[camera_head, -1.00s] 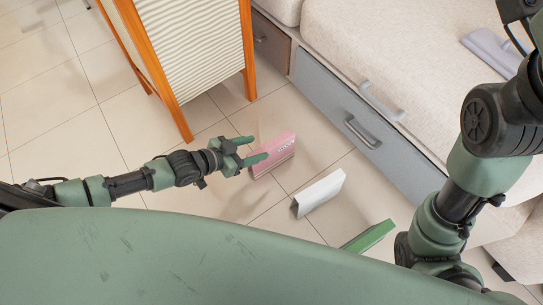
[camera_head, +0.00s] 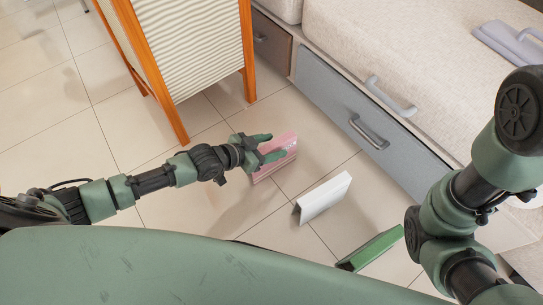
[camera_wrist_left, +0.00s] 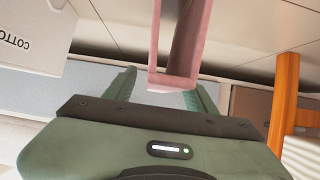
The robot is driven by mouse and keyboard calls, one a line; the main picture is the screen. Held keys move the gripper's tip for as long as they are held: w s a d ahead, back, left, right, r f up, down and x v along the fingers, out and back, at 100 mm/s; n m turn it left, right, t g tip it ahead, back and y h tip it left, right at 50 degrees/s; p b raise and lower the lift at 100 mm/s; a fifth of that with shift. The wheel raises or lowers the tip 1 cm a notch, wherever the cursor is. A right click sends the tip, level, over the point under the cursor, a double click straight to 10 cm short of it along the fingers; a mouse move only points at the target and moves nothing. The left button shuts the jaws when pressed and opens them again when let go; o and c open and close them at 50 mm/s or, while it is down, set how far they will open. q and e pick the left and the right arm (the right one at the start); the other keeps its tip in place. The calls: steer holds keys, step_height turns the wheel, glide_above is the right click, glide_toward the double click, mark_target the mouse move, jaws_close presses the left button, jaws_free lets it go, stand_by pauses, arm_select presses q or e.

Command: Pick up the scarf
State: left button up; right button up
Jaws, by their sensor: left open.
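A pink box-like object (camera_head: 284,144) with printing stands on the floor tiles. My left gripper (camera_head: 277,146) is open, with its fingers at the object's near upper side. In the left wrist view the pink object (camera_wrist_left: 157,50) looks hollow, with thin walls and a dark inside. Its lower edge lies between the open fingers of my left gripper (camera_wrist_left: 165,82); I cannot tell if they touch it. No piece is clearly a scarf; a folded lavender-grey item (camera_head: 508,42) lies on the sofa. My right gripper is out of view.
A white box (camera_head: 323,198) and a green box (camera_head: 371,249) stand on the floor to the right. A grey drawer (camera_head: 350,108) under the sofa (camera_head: 400,40) lies beyond. A wood-framed hamper (camera_head: 190,45) stands at upper left. The left floor is clear.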

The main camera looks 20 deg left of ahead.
arm_select(q)
jaws_close()
stand_by(1.3)
